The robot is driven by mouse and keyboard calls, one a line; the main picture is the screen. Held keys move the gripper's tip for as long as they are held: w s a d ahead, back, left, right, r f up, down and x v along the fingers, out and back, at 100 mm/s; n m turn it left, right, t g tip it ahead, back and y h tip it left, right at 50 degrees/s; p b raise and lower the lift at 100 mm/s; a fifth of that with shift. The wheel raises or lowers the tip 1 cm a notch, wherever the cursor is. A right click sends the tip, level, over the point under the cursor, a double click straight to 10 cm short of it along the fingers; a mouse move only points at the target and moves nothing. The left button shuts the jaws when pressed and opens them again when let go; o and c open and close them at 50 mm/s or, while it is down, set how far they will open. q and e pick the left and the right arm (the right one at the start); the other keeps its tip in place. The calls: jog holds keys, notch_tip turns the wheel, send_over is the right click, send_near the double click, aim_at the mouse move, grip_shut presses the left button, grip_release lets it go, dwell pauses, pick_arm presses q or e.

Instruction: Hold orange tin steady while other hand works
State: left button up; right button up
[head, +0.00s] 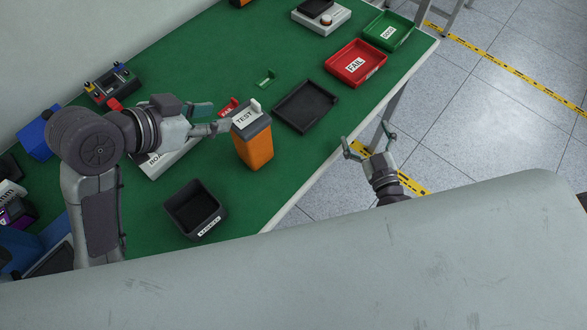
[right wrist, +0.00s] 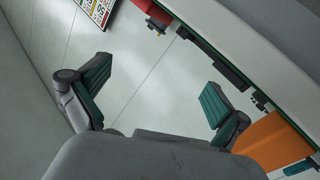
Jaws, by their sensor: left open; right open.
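The orange tin (head: 256,150) stands upright on the green bench top, with a dark grey upper part and a white TEST label on top. My left gripper (head: 218,117) is open at the tin's left side, with its fingers close to the upper part; I cannot tell whether they touch it. The orange tin's side also shows at the right of the right wrist view (right wrist: 272,142), with a teal finger pad near its lower edge. My right gripper (head: 367,141) is open and empty, off the bench's front edge over the floor; its two spread fingers also show in the right wrist view (right wrist: 155,88).
A black tray (head: 305,107) lies right of the tin, with a red FAIL tray (head: 372,56) and a green tray (head: 401,26) beyond. A black bin (head: 194,207) stands near the front edge. A small green piece (head: 265,79) lies behind the tin.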

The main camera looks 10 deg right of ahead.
aim_at(251, 132)
jog(key=s+a+y, duration=0.1)
jog(key=a, duration=0.2)
jog(key=s+a+r+y, duration=0.1)
jog(key=a, duration=0.2)
jog(key=s+a+r+n+y, duration=0.1)
jog(key=a+y, duration=0.1)
jog(key=a, duration=0.2)
jog(key=shift+s+r+g, duration=0.1)
jog(key=shift+r+g, duration=0.05)
jog(key=shift+g, duration=0.25)
jog(key=s+a+r+n+g+y, duration=0.1)
jog(key=s+a+r+y, duration=0.15)
jog(key=a, duration=0.25)
jog(key=s+a+r+g+y, duration=0.1)
jog(key=s+a+y, duration=0.15)
jog(key=a, duration=0.25)
jog(key=x, duration=1.3)
jog(key=shift+s+a+r, duration=0.1)
jog(key=shift+a, duration=0.2)
jog(key=c, duration=1.3)
